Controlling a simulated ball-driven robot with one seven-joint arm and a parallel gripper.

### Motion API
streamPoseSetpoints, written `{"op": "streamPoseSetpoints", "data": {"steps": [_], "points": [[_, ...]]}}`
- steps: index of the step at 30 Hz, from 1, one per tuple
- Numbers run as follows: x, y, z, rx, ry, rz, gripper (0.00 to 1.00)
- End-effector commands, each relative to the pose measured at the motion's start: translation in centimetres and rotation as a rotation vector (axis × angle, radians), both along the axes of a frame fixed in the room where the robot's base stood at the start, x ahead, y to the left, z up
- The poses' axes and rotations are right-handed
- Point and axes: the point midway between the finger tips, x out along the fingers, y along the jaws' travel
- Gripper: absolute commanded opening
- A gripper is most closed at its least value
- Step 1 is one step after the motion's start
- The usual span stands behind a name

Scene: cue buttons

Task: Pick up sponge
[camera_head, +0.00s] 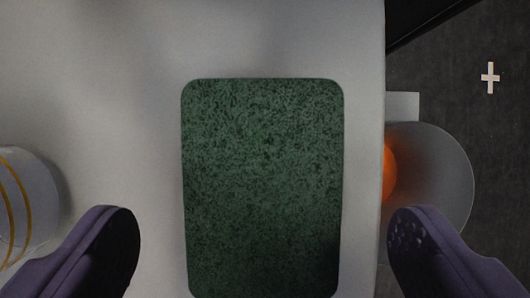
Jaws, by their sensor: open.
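The sponge (262,180) is a dark green, speckled, rounded rectangle. It lies on the light grey surface (120,60) in the middle of the head camera view, its long side running up and down the picture. My gripper (263,235) is open, with one dark purple finger to the left of the sponge and one to the right. There is a gap between each finger and the sponge's sides. Nothing is held between the fingers. The sponge's lower edge is close to the bottom of the picture.
A white round object with gold bands (22,205) stands at the left edge, near the left finger. Past the surface's right edge, a grey rounded piece (440,175) with an orange glowing part (389,172) sits near the right finger. A white cross (490,77) marks the dark area.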

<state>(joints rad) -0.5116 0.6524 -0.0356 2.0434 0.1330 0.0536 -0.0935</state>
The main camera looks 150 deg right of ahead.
Motion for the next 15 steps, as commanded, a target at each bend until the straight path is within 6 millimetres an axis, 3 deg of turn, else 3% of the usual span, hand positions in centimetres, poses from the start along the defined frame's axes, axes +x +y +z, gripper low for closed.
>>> {"op": "streamPoseSetpoints", "data": {"steps": [1, 5, 15], "points": [[0.3, 0.1, -1.3, -0.001, 0.003, 0.000, 0.99], [1.0, 0.4, -3.0, -0.001, 0.002, -0.001, 0.99], [1.2, 0.5, -3.1, 0.000, 0.000, -0.001, 0.99]]}}
